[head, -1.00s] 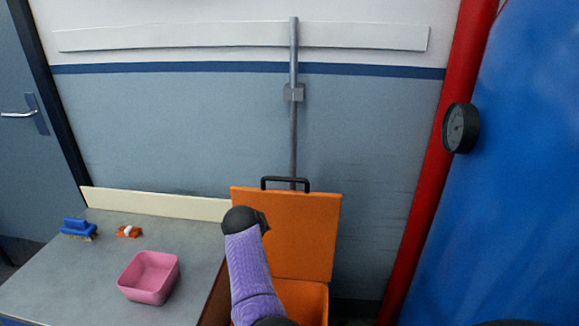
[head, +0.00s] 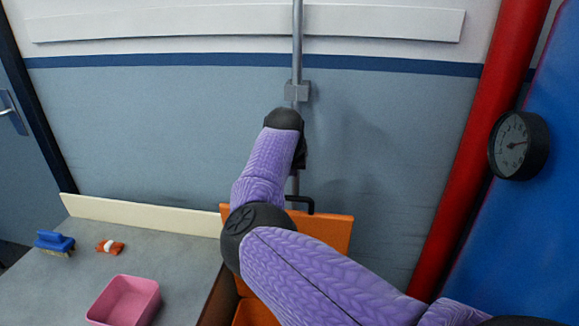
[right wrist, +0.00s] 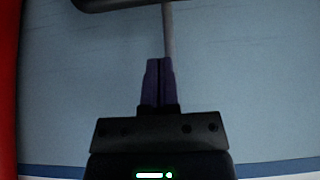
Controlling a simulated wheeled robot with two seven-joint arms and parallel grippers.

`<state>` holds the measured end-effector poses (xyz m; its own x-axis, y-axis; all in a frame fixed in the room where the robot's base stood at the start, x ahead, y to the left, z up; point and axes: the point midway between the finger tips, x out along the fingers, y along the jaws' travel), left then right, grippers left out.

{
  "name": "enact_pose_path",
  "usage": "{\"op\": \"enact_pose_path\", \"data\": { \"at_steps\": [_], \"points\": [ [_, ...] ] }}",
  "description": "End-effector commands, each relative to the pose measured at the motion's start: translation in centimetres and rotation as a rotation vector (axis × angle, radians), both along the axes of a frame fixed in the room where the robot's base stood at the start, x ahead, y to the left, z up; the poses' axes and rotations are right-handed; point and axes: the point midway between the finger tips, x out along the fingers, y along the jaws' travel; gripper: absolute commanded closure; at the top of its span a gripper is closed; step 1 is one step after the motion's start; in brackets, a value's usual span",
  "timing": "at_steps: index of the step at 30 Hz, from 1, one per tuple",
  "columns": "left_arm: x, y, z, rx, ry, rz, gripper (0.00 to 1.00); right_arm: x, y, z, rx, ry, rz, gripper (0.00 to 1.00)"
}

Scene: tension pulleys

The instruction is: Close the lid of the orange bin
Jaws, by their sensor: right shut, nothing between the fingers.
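The orange bin (head: 255,314) is at the bottom of the head view, mostly hidden behind my right arm. Its orange lid (head: 335,231) stands open and upright at the back, with a black handle (head: 311,204) on its top edge. My right gripper (head: 300,158) is above the lid and handle, in front of the wall, mostly hidden by its own wrist. In the right wrist view my purple fingers (right wrist: 159,66) are together and empty. A dark bar (right wrist: 110,4), which looks like the handle, crosses the top of that view, apart from the fingertips. My left gripper is not in view.
A grey table (head: 185,262) left of the bin carries a pink tub (head: 125,302), a blue brush (head: 54,241) and a small orange-and-white item (head: 110,247). A grey wall pipe (head: 297,45) runs behind the lid. A red pipe (head: 470,150) and gauge (head: 518,146) stand right.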

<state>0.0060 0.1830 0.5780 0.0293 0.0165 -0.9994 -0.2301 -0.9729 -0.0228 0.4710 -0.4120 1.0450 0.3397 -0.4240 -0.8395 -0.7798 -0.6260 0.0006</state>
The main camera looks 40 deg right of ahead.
Motion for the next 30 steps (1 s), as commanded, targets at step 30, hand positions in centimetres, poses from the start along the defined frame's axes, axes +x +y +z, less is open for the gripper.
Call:
{"op": "enact_pose_path", "data": {
  "at_steps": [30],
  "points": [
    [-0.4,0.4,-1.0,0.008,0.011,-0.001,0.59,-1.5,1.8,-3.1,-0.012,-0.01,0.0,1.0]
  ]
}}
